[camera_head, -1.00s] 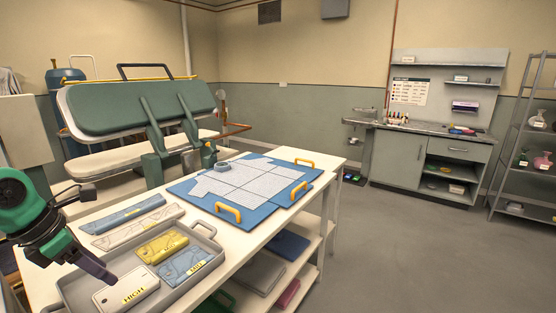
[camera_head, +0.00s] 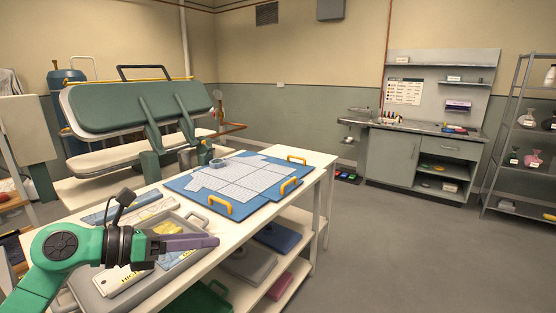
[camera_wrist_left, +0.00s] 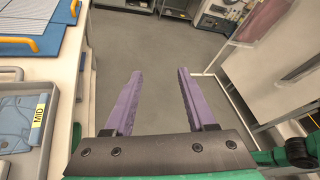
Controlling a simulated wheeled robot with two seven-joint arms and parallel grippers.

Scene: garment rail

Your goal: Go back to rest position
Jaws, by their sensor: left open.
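My left gripper (camera_head: 190,242) reaches in from the lower left in the head view, above the grey tray at the table's front end. In the left wrist view its two purple fingers (camera_wrist_left: 157,100) are spread apart with only floor between them, so it is open and empty. My right gripper is not in view.
The grey tray (camera_head: 205,220) holds flat labelled pieces, including a blue MID one (camera_wrist_left: 15,130). A blue board (camera_head: 177,184) with yellow handles lies further back on the white table (camera_head: 314,159). A green press (camera_head: 135,108) stands behind. Open floor (camera_head: 400,240) lies to the right.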

